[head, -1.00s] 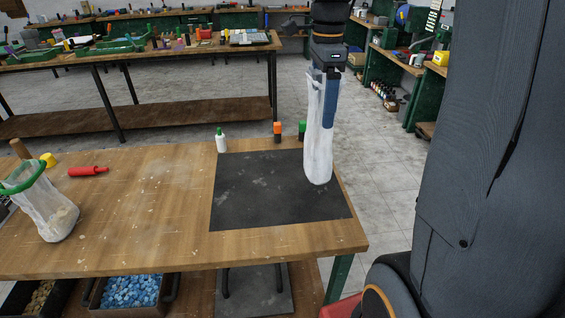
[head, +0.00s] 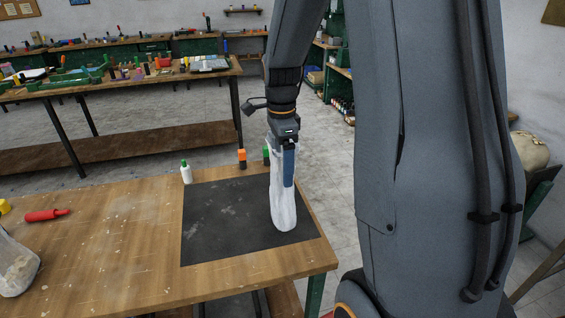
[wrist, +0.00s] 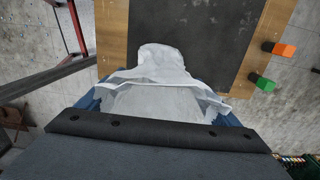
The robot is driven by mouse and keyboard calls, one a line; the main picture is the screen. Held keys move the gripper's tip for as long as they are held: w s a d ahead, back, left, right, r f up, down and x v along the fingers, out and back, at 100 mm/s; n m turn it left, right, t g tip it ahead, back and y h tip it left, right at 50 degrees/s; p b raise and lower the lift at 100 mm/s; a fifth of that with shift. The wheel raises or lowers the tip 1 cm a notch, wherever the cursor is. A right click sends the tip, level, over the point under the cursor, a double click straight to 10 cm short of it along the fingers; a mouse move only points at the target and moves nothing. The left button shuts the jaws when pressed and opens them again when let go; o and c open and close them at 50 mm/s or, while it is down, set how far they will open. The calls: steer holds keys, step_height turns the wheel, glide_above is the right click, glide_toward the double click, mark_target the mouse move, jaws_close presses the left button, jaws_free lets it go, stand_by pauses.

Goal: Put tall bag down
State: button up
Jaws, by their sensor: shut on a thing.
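The tall bag (head: 283,205) is a long, whitish, translucent bag with a rounded bottom. It hangs upright from my gripper (head: 289,150), which is shut on its top. In the head view its lower end is over the right part of the dark mat (head: 215,221) on the wooden table. I cannot tell whether the bottom touches the mat. In the wrist view the bag (wrist: 160,62) spreads below the blue fingers and hides the fingertips, with its bottom toward the mat (wrist: 200,25).
A white bottle with a green cap (head: 186,174), an orange-and-black block (head: 242,158) and a green block (head: 266,155) stand along the back edge. A red tool (head: 45,215) and another bag (head: 15,268) are at left. The table's right edge is close to the tall bag.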

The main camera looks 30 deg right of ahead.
steer(key=shift+f, duration=0.15)
steer(key=o, duration=1.6)
steer(key=shift+o, duration=0.2)
step_height(320, 180, up, 12)
steer(key=b, duration=0.3)
steer(key=shift+b, duration=0.4)
